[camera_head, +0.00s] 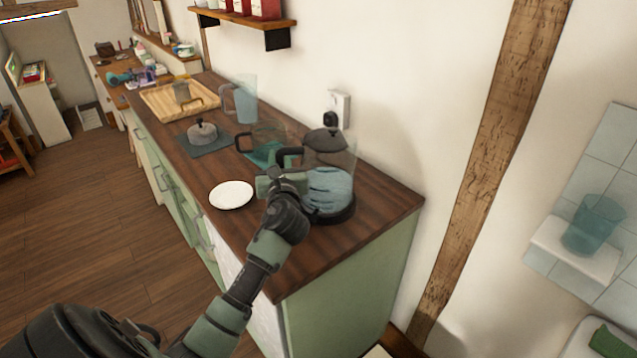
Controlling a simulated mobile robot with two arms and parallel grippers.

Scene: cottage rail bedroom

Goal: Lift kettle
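The kettle (331,185) is clear glass with a black lid and a black base. It stands upright near the right end of the wooden counter (375,212), and bluish liquid shows in its lower part. Its black handle faces left. My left arm reaches in from the lower left, and its gripper (280,178) is at the kettle's handle side. The fingers overlap the lower handle in the picture, so I cannot tell whether they close on it. My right gripper is not in view.
A white plate (231,195) lies left of the kettle. A glass pot (265,143), a grey lid (202,132), a clear pitcher (244,100) and a wooden tray (165,112) sit farther back. A wall socket (341,105) is behind the kettle. The counter's right end is clear.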

